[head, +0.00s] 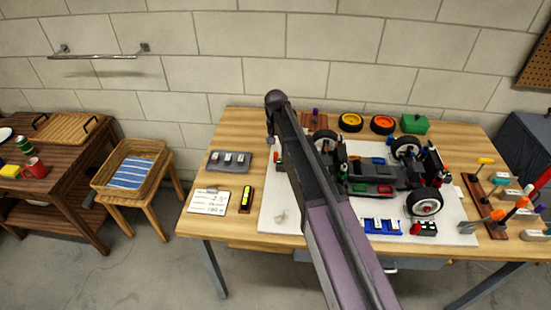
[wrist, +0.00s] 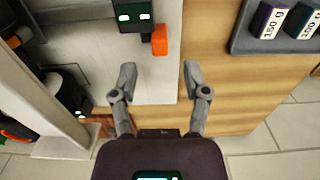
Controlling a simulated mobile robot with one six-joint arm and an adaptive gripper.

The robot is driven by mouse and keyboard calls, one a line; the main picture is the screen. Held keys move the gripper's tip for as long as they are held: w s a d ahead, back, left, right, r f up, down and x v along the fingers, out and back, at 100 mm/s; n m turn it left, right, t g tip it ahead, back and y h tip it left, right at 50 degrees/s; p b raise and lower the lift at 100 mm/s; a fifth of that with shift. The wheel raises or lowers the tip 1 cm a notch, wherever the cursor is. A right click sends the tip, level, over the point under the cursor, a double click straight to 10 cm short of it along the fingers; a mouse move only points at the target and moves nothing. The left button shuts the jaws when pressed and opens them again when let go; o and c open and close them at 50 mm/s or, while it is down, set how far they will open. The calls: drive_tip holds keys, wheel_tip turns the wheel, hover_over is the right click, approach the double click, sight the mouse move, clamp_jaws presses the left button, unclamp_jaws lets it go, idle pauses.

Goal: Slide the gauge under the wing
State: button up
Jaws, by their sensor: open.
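My gripper (wrist: 159,72) is open in the wrist view, with nothing between its two fingers. Ahead of it is a dark block (wrist: 133,17) with two lit windows, with an orange-red piece (wrist: 160,40) beside it. I cannot tell whether this block is the gauge. The race car (head: 375,175) stands on a white mat (head: 452,230) in the head view. My arm crosses in front of the mat's left part and hides what is behind it. I cannot make out the wing clearly. My gripper's fingers do not show clearly in the head view.
A grey tray of weights (head: 229,161) lies at the table's left; weights (wrist: 268,20) also show in the wrist view. A white card (head: 208,200) and a yellow-marked dark block (head: 246,198) lie nearby. A blue tray (head: 381,227) and several tools (head: 497,214) are at the right.

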sight(276, 153)
drive_tip(key=shift+f+b, duration=2.35)
drive_tip(key=shift+f, duration=0.25)
clamp_jaws()
